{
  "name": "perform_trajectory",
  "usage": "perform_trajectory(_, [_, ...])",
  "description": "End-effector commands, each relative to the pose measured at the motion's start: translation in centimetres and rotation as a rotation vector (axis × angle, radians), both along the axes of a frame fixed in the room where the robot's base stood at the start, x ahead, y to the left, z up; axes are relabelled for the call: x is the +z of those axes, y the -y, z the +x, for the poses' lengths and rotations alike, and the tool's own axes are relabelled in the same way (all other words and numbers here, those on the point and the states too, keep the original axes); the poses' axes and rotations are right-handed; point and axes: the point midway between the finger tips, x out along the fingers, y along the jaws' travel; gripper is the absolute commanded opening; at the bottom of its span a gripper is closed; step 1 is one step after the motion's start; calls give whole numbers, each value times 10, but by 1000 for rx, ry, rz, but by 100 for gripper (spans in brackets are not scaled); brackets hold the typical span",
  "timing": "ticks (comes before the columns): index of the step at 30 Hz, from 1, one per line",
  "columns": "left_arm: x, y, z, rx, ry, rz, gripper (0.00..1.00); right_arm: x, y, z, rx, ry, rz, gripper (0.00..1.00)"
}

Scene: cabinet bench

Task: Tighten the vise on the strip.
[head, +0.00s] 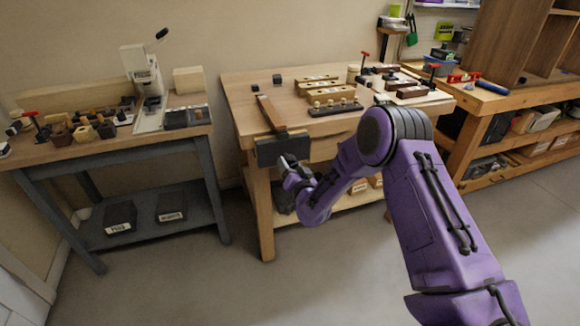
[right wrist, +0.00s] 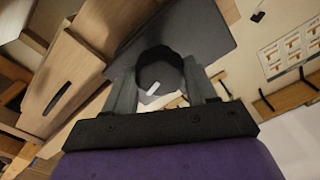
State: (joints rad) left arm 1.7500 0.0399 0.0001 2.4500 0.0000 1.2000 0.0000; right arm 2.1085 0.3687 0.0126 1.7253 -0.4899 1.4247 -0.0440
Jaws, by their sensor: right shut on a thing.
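The vise's dark front jaw (head: 283,150) is at the near left corner of the middle wooden bench; it also shows in the right wrist view (right wrist: 208,35). The strip (head: 271,114) is long and brown; it lies along the bench top with its near end at the jaw. I cannot tell how tightly the jaw meets it. My right gripper (head: 287,162) is in front of the jaw. In the right wrist view, its fingers (right wrist: 163,85) are shut on a round dark vise knob (right wrist: 161,65) with a pale mark. My left gripper is not in view.
Wooden blocks with holes and pegs (head: 322,92) and red-handled clamps (head: 364,56) are on the middle bench. A small dark cube (head: 277,79) lies near the strip's far end. A grey-legged bench (head: 160,138) with tools stands left. Floor is clear between the benches.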

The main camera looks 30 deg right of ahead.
Motion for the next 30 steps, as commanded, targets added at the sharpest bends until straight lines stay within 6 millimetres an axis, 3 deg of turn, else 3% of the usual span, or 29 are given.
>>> perform_trajectory(6, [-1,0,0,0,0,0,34,-2,1,-1,0,0,15,30])
perform_trajectory(12, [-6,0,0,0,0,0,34,-3,1,0,-1,73,319,30])
perform_trajectory(18, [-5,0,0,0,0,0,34,-1,0,0,1,78,335,30])
perform_trajectory(19, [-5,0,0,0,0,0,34,-1,0,0,1,78,335,63])
perform_trajectory(21, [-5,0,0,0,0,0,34,-1,0,1,1,77,334,78])
perform_trajectory(30, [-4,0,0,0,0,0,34,0,0,-1,0,78,332,78])
